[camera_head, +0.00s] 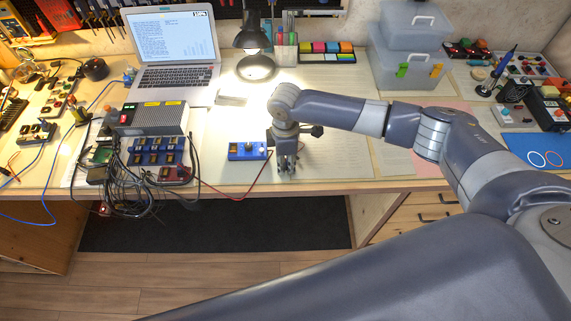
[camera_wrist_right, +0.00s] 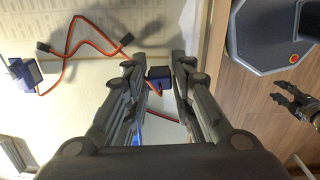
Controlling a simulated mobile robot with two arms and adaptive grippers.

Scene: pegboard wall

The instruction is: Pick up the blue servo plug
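In the right wrist view, a small dark-blue plug (camera_wrist_right: 158,73) with a thin red and dark lead lies between the fingertips of my right gripper (camera_wrist_right: 160,68). The fingers are apart, one on each side of it; I cannot tell whether they touch it. In the head view, my right gripper (camera_head: 287,166) points down near the bench's front edge, just right of a blue box with a knob (camera_head: 247,150). The plug is not clear there. My left gripper (camera_wrist_right: 287,93) appears at the right of the wrist view, fingers apart and empty, away from the bench.
A red and dark lead with black ends (camera_wrist_right: 68,60) lies on the bench in the wrist view. A grey power unit (camera_head: 152,118) and tangled black cables (camera_head: 130,190) stand left of the gripper. A lamp (camera_head: 254,50) and laptop (camera_head: 174,50) are behind. Paper-covered bench (camera_head: 335,180) right of the gripper is clear.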

